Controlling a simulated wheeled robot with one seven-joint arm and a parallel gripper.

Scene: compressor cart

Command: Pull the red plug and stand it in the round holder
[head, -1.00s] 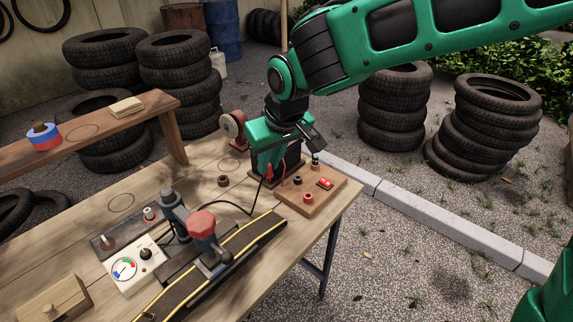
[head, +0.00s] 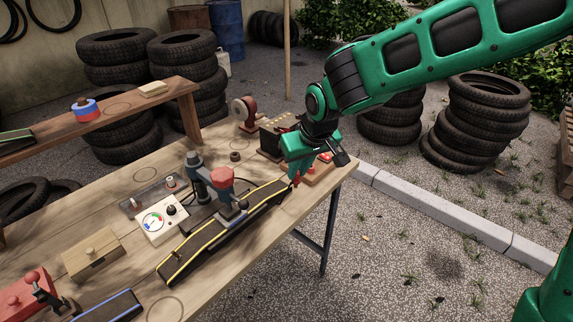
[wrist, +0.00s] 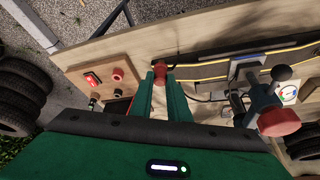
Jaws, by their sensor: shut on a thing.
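My gripper (head: 296,179) points down over the right part of the table and is shut on the red plug (head: 297,183). In the wrist view the red plug (wrist: 159,68) shows between the fingertips (wrist: 160,78). It is near the table edge, beside the black ramp with yellow edges; I cannot tell whether it touches the table. A wooden board (head: 318,174) with a red switch and red sockets is just behind the gripper, partly hidden. A small dark round piece (head: 235,156) lies left of the dark box; I cannot tell whether it is the round holder.
The ramp (head: 225,235) runs diagonally across the table. A red-capped post (head: 221,178) and a gauge box (head: 158,222) stand left of my gripper. A dark box (head: 271,141) and a reel (head: 244,111) are behind. A wooden shelf (head: 60,128) is at the back left.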

